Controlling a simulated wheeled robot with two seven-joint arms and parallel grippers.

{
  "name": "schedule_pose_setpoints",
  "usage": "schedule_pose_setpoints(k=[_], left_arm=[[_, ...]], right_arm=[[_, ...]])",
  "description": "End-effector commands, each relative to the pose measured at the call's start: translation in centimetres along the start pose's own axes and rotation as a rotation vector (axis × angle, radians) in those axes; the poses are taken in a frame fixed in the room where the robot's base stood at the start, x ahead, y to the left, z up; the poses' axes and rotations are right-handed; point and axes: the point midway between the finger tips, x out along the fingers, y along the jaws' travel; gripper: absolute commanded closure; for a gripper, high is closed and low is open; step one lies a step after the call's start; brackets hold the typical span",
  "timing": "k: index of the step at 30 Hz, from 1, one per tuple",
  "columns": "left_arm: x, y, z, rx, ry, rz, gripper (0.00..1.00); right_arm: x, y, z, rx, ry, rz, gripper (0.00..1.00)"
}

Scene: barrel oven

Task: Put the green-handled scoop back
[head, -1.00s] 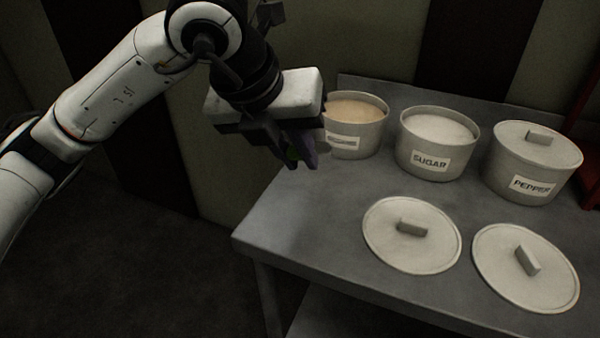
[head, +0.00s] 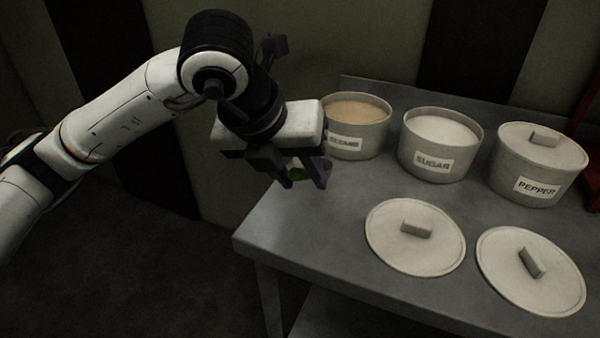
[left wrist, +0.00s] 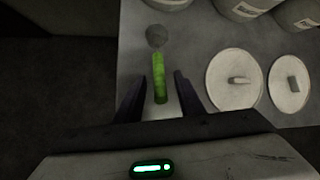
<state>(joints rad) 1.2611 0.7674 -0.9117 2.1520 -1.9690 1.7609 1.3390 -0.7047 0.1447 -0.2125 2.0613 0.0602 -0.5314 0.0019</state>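The green-handled scoop (left wrist: 159,80) shows in the left wrist view, its round grey head (left wrist: 156,36) pointing away from me over the tabletop. In the head view only a bit of its green handle (head: 297,174) shows between the fingers, and the rest is hidden. My left gripper (head: 304,180) is low over the table's left end, in front of the leftmost pot. Its fingers (left wrist: 158,97) stand apart, one on each side of the handle, with gaps visible. I cannot tell whether the scoop touches the tabletop. My right gripper is not in view.
On the grey table (head: 320,235) stand an open pot of tan powder (head: 358,142), an open SUGAR pot (head: 440,160) and a lidded PEPPER pot (head: 540,178). Two loose lids (head: 415,250) (head: 530,285) lie in front. The table's front left is bare.

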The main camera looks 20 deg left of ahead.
Motion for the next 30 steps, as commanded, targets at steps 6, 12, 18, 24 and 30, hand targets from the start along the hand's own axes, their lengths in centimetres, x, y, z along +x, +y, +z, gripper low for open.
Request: schedule_pose_setpoints(k=[6, 12, 18, 24, 30], left_arm=[[-1.7, -0.1, 0.2, 0.001, -0.003, -0.001, 0.65], [-6.0, -0.1, 0.3, 0.002, -0.006, -0.002, 0.65], [-9.9, -0.1, 0.2, 0.001, -0.003, -0.001, 0.65], [-11.9, -0.1, 0.1, 0.001, -0.001, -0.001, 0.65], [-12.2, -0.1, 0.1, 0.001, 0.001, 0.0, 0.65]], right_arm=[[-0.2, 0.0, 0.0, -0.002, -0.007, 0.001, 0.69], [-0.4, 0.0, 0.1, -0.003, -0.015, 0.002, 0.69], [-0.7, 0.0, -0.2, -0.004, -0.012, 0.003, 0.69], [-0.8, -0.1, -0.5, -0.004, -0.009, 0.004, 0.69], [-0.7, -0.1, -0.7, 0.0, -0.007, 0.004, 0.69]])
